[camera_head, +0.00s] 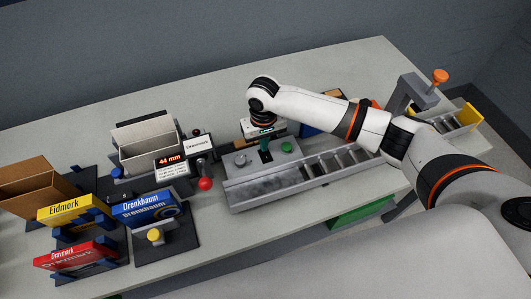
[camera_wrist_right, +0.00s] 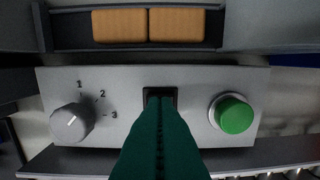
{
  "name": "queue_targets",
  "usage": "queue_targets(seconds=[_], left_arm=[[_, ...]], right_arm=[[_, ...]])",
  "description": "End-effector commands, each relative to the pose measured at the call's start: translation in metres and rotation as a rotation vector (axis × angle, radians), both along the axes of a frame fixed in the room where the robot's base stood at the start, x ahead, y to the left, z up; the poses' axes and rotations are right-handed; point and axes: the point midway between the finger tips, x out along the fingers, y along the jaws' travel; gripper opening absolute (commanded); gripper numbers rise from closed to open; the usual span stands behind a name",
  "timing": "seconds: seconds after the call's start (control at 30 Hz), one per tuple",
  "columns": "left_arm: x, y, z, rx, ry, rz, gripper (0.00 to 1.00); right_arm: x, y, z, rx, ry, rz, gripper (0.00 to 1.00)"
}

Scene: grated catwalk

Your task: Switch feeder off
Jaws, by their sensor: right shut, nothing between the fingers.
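The feeder's grey control box (camera_head: 259,166) stands at the back of the feeder channel (camera_head: 262,188). In the right wrist view its panel (camera_wrist_right: 120,88) carries a grey dial (camera_wrist_right: 71,124) marked 1, 2, 3 on the left. A green button (camera_wrist_right: 235,115) is on the right, and a black switch (camera_wrist_right: 160,91) is in the middle. My right gripper (camera_head: 265,153) is shut and empty over the panel. Its green fingertips (camera_wrist_right: 160,99) are at the switch and cover much of it. Contact and the switch's position cannot be told. My left gripper is not in view.
A display reading 44 mm (camera_head: 170,165) and a red ball-topped lever (camera_head: 205,184) stand left of the box. Blue, yellow and red cartons stand farther left. A post with an orange knob (camera_head: 440,76) stands at the right. The front table strip is mostly clear.

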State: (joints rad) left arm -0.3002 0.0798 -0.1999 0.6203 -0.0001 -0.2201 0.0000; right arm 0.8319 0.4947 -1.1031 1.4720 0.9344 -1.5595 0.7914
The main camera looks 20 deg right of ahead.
Motion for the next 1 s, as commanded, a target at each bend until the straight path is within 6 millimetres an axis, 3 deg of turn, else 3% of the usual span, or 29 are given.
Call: queue_targets(seconds=[0.67,1.0], left_arm=[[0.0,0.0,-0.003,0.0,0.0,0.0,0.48],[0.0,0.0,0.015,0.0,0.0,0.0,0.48]], right_arm=[[0.0,0.0,-0.011,-0.001,0.001,0.0,0.0],[0.0,0.0,0.005,-0.001,0.001,0.0,0.0]])
